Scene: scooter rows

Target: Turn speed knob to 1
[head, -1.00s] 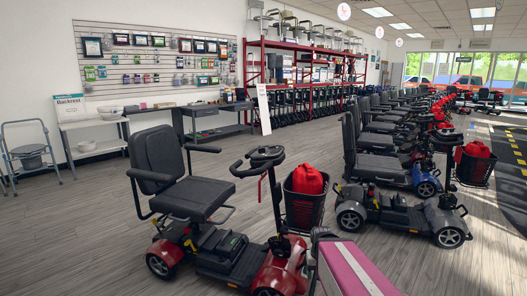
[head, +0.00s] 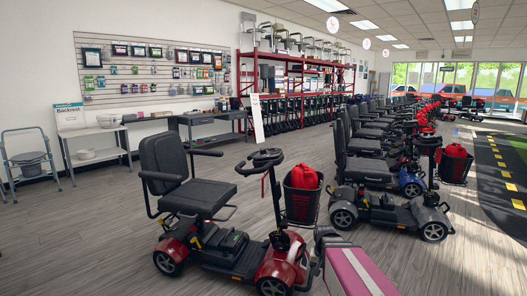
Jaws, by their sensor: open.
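A red scooter (head: 225,250) with a black seat (head: 195,197) stands in the foreground, left of centre. Its tiller rises to a dark control console (head: 266,156) with a looped handlebar. The speed knob is too small to make out on this console, and its setting cannot be read. A black front basket (head: 300,205) on this scooter holds a red bag (head: 304,177). My gripper is not in view.
A grey scooter (head: 385,213) with a red-bagged basket stands to the right, before a long row of scooters. A pink and grey piece is at the bottom, right of the red scooter. A bench (head: 210,143) and a red rack (head: 240,75) line the wall. Floor (head: 95,235) on the left is clear.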

